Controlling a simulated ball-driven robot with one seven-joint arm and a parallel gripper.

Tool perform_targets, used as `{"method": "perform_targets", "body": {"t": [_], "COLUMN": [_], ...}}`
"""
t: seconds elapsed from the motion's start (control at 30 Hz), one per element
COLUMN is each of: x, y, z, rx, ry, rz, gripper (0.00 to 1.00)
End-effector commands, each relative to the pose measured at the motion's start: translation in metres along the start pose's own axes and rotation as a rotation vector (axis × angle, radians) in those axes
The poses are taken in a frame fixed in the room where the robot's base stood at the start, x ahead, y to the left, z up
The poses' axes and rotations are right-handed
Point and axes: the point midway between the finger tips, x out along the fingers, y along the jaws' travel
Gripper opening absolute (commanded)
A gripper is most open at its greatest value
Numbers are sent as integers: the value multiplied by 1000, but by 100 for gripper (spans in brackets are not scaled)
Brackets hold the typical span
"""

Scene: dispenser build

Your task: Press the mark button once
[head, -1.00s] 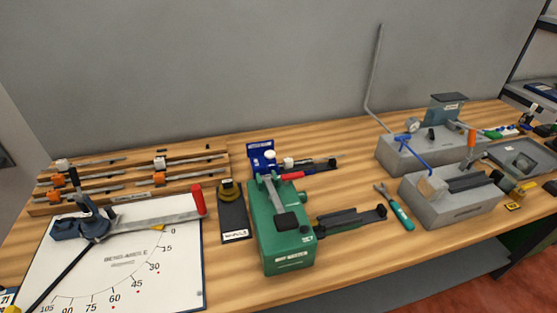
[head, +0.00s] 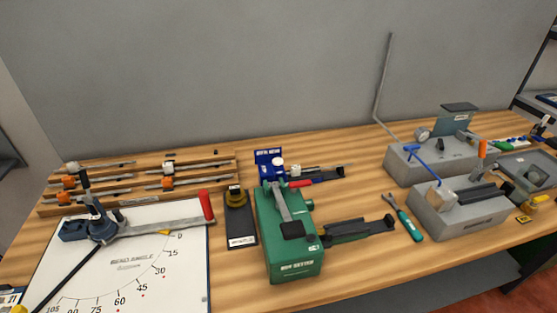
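No button is clearly labelled as the mark button; the small print is too blurred to read surely. A small blue device (head: 268,157) with a signboard stands behind the green machine, and a white rounded knob (head: 278,163) shows on it. The green machine (head: 295,262) stands at the bench's middle with a red-tipped lever and a dark pad (head: 292,230) on top. A dark plate (head: 241,225) with a round brass-coloured piece (head: 235,195) lies to its left. My gripper is not in view.
A white angle board (head: 150,270) with a red-handled bending tool lies at left, before a wooden rack (head: 140,192) of rods. Grey blocks (head: 462,212) with tools stand at right. A green-handled tool (head: 409,225) lies between. Bare wood (head: 360,265) shows at the front.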

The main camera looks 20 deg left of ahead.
Motion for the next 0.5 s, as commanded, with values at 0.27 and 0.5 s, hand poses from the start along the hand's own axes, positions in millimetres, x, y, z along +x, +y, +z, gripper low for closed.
{"method": "perform_targets", "body": {"t": [0.27,0.5], "x": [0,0], "y": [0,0], "z": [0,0], "rx": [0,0], "ry": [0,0], "rz": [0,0], "gripper": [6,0]}}
